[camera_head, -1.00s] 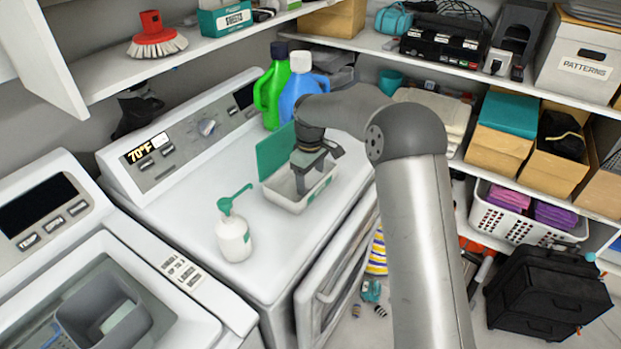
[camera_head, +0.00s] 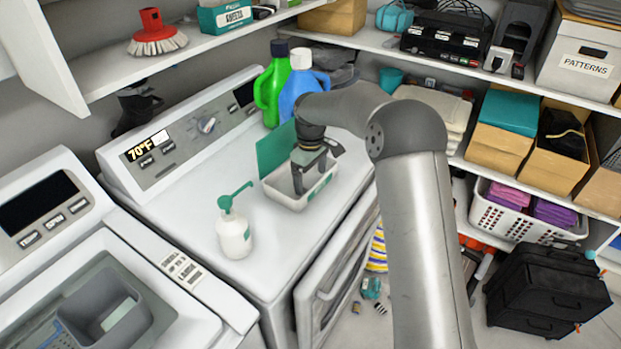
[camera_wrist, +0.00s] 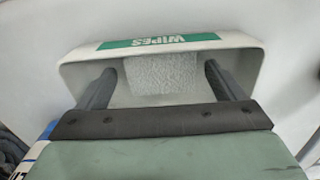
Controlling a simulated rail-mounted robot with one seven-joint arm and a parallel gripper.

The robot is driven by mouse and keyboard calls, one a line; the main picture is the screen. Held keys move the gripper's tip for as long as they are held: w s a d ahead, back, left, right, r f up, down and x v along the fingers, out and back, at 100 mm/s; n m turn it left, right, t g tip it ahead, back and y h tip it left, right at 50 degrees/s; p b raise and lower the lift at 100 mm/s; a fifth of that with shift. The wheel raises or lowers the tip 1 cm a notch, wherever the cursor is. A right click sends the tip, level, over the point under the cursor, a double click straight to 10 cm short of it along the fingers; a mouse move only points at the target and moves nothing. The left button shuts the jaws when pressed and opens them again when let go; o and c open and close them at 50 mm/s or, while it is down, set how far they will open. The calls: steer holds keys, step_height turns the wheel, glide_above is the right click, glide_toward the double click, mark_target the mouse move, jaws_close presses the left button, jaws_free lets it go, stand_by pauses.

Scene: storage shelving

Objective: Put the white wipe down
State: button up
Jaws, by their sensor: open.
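The white wipe (camera_wrist: 163,75) is a textured white sheet inside the open white wipes box, seen in the wrist view. The box (camera_head: 287,201) stands on top of the white machine, its green lid raised at the back. Its green WIPES label (camera_wrist: 160,41) shows in the wrist view. My gripper (camera_head: 312,180) points down into the box. In the wrist view my gripper (camera_wrist: 161,69) is open, with a finger on each side of the wipe. The wipe's lower part is hidden by the gripper body, and the box walls hide it in the head view.
A white pump bottle (camera_head: 234,238) with a green nozzle stands left of the box. Green (camera_head: 273,85) and blue (camera_head: 299,88) jugs stand behind it. The machine top (camera_head: 185,190) is free to the left. A shelf with a red brush (camera_head: 155,35) overhangs the left.

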mark_target(310, 179)
step_height(310, 179, up, 10)
steer(key=b, duration=0.1)
steer(key=s+d+r+m, duration=0.3)
steer(key=s+d+r, duration=0.15)
steer(key=s, duration=0.35)
steer(key=s+d+f+m, duration=0.2)
steer(key=s+d, duration=0.2)
steer(key=s, duration=0.6)
steer(key=s+d+f+m, duration=0.2)
steer(key=s+d+m, duration=0.1)
steer(key=s, duration=0.7)
steer(key=s+d+f+m, duration=0.3)
steer(key=s+d, duration=0.2)
steer(key=s, duration=0.5)
steer(key=shift+t, duration=0.4)
